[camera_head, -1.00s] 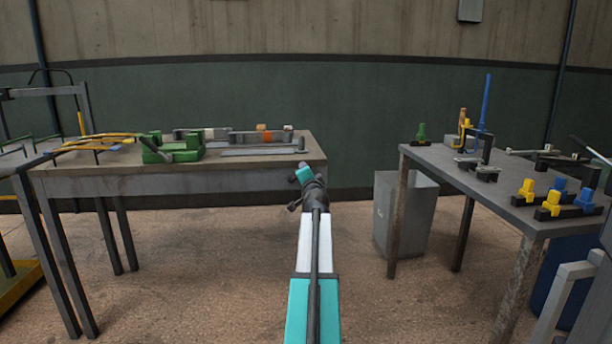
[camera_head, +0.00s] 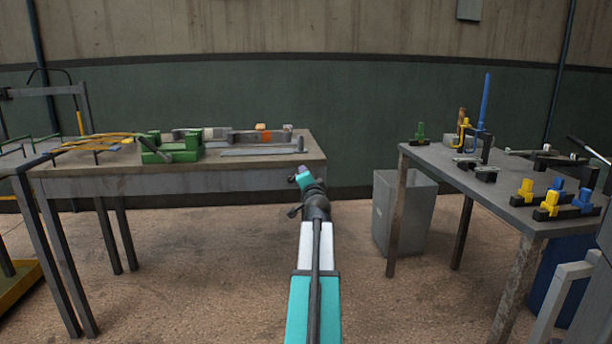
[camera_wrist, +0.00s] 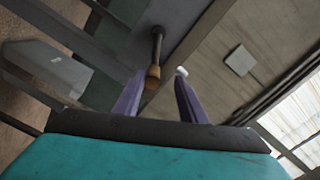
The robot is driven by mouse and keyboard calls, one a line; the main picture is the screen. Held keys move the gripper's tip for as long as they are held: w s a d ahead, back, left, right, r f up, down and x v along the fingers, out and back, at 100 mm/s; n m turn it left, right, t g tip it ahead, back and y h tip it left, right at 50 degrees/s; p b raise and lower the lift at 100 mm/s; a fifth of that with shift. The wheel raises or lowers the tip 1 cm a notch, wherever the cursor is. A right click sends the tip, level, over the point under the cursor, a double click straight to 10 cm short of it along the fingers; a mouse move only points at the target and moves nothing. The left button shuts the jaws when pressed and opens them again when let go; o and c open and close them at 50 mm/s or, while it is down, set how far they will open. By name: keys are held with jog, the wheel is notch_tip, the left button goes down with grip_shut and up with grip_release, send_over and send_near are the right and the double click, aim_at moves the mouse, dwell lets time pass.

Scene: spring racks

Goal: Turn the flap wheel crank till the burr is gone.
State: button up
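On the left bench (camera_head: 60,183), a long grey device (camera_head: 245,137) carries an orange piece (camera_head: 266,136), which looks like the flap wheel. I cannot make out the burr at this size. My gripper (camera_head: 303,177) is in front of the bench's right end, seen from behind. In the wrist view, my gripper (camera_wrist: 160,77) has its two purple fingers apart with nothing held. A dark rod with a brown grip (camera_wrist: 153,73), perhaps the crank handle, shows beyond the fingers, near the left fingertip. I cannot tell its distance. A small white round tip (camera_wrist: 182,71) shows by the right finger.
A green vise-like fixture (camera_head: 170,148) and a flat grey bar (camera_head: 258,151) lie on the left bench. A grey bin (camera_head: 405,215) stands between the benches. The right bench (camera_head: 430,165) holds yellow, blue and green pegged parts. The floor in front is clear.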

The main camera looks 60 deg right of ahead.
jog(key=p+v, duration=0.1)
jog(key=v, duration=0.8)
jog(key=shift+s+a, duration=0.2)
dwell(0.6)
